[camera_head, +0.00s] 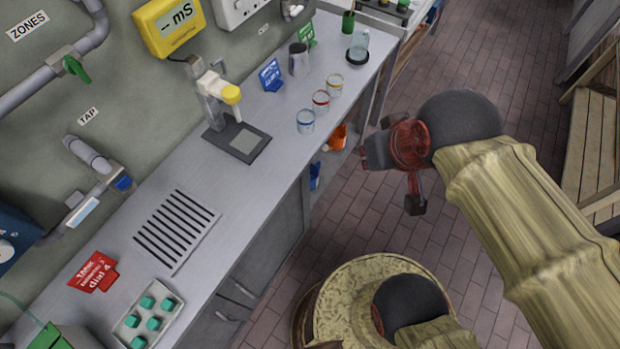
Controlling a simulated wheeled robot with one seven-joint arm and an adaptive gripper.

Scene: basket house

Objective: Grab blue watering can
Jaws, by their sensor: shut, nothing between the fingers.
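A small blue object (315,175) shows on the lower shelf under the counter, beside an orange item. It is mostly hidden by the counter edge, so I cannot tell for sure that it is the blue watering can. No other watering can is clear in view. My gripper (378,153) is at the end of my arm, over the brick floor to the right of the counter. It is shut and empty, apart from the blue object and to its right. Its fingers are small and dark here.
The grey counter (258,185) runs diagonally along the wall. Three glass jars with blue, red and yellow bands (306,121) stand near its edge. An orange item (338,137) is on the shelf below. A wooden bench (596,135) stands at right.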

